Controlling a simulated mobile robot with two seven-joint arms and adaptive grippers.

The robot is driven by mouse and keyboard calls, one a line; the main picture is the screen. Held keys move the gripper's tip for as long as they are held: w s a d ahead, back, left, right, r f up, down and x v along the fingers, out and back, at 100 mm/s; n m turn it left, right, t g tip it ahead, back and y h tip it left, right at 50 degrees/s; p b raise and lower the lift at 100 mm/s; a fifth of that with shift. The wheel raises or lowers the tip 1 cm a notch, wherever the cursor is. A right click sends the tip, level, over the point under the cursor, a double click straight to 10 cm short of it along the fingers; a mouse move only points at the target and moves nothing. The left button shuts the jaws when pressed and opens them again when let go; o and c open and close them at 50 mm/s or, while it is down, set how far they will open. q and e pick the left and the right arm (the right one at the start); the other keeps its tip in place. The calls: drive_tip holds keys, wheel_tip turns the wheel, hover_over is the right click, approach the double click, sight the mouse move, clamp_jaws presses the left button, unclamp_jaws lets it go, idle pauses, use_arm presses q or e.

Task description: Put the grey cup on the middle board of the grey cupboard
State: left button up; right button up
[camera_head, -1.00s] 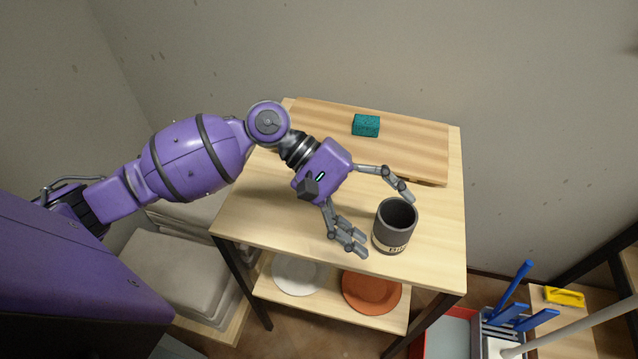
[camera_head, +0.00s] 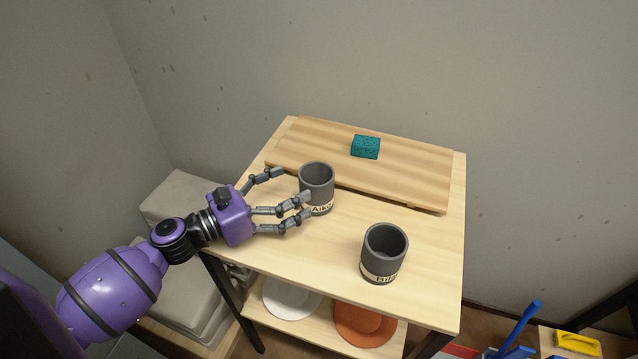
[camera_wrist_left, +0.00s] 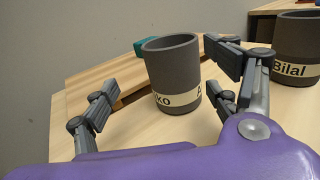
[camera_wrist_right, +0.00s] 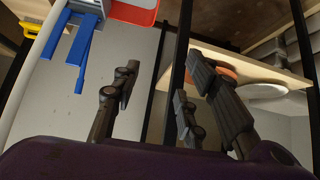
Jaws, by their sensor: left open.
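Two dark grey cups with cream name bands stand upright on the wooden table. One, marked Aiko (camera_head: 316,180), stands by the front edge of the raised board; it also shows in the left wrist view (camera_wrist_left: 172,75). The other, marked Bilal (camera_head: 384,255), stands nearer the front right and shows in the left wrist view (camera_wrist_left: 297,48). My left gripper (camera_head: 290,192) is open, low over the table at the Aiko cup's left side; contact cannot be told. My right gripper (camera_wrist_right: 160,82) is open and empty, in its wrist view only. I see no grey cupboard.
A wooden board (camera_head: 410,180) at the table's back carries a teal sponge (camera_head: 366,147). A lower shelf holds a white plate (camera_head: 290,298) and an orange plate (camera_head: 365,324). Grey stacked slabs (camera_head: 180,200) stand left. Bare tabletop (camera_head: 430,240) lies right of the cups.

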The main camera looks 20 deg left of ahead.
sight(330, 177)
use_arm(q)
drive_tip(key=d, duration=0.1)
drive_tip(key=w+d+r, duration=0.1)
drive_tip(key=shift+d+p, duration=0.3)
drive_tip(key=shift+p, duration=0.05)
drive_tip(key=x, duration=0.3)
drive_tip(key=shift+w+d+f+p, duration=0.15)
drive_tip(key=shift+d+f+p, duration=0.15)
drive_tip(key=shift+f+p, duration=0.05)
drive_tip(key=shift+w+d, duration=0.15)
drive_tip(key=shift+d, duration=0.05)
drive_tip(key=shift+f, duration=0.1)
use_arm(e)
drive_tip(key=shift+s+d+r, duration=0.1)
drive_tip(key=shift+s+r, duration=0.05)
drive_tip(key=shift+s, duration=0.45)
drive_tip(key=shift+s+d+r, duration=0.1)
drive_tip(key=shift+s+r, duration=0.05)
drive_tip(key=shift+s, duration=0.4)
use_arm(q)
drive_tip(key=shift+c, duration=0.5)
drive_tip(key=c, duration=1.5)
